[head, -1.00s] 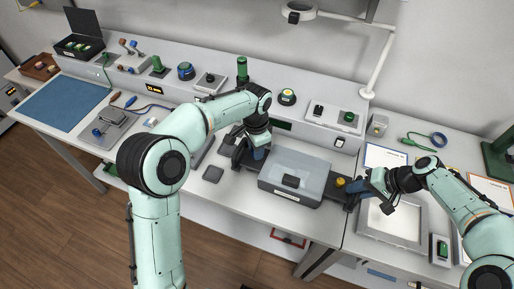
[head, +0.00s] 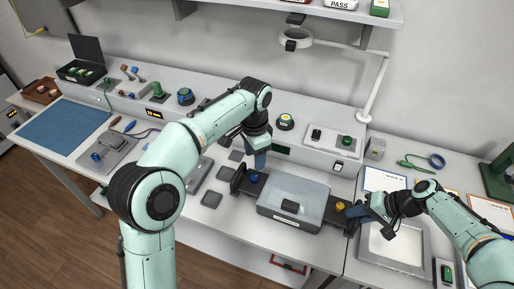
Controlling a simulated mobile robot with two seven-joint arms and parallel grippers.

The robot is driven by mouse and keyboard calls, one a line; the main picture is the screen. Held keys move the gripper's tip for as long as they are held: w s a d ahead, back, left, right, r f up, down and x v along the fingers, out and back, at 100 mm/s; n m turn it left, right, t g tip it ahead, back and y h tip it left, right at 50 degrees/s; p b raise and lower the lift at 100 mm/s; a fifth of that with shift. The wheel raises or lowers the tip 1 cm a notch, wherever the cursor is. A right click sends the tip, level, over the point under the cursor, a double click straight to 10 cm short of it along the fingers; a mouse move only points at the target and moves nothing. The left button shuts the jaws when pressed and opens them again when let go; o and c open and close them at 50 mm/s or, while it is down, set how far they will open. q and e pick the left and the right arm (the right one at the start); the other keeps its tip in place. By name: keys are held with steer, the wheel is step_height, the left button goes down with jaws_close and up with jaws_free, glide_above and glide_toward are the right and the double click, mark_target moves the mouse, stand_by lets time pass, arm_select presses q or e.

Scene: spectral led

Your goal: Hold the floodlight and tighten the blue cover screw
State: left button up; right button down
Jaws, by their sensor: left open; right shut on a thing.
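The floodlight (head: 293,194) is a grey box lying on the bench with a dark mount showing at both ends. The blue cover screw (head: 254,178) is on the dark left end, and a yellow screw (head: 340,206) is on the right end. My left gripper (head: 259,162) is open, pointing down just above the blue screw, apparently apart from it. My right gripper (head: 356,211) is at the right end beside the yellow screw, shut on the floodlight's dark end; the exact contact is hard to see.
A light framed panel (head: 398,246) lies right of the floodlight. Small dark pads (head: 211,200) lie to its left. A ring lamp (head: 297,39) hangs from an arm above the back ledge. A blue mat (head: 62,127) covers the far left bench.

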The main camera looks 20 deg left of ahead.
arm_select(q)
steer(key=shift+r, duration=1.55)
arm_select(e)
steer(key=c, duration=1.2)
jaws_free()
steer(key=shift+a+r, duration=0.15)
steer(key=shift+r, duration=0.1)
steer(key=shift+o, duration=1.4)
steer(key=shift+d+f, duration=0.2)
steer(key=shift+f, duration=0.15)
steer(key=v, duration=1.2)
steer(key=shift+r, duration=0.3)
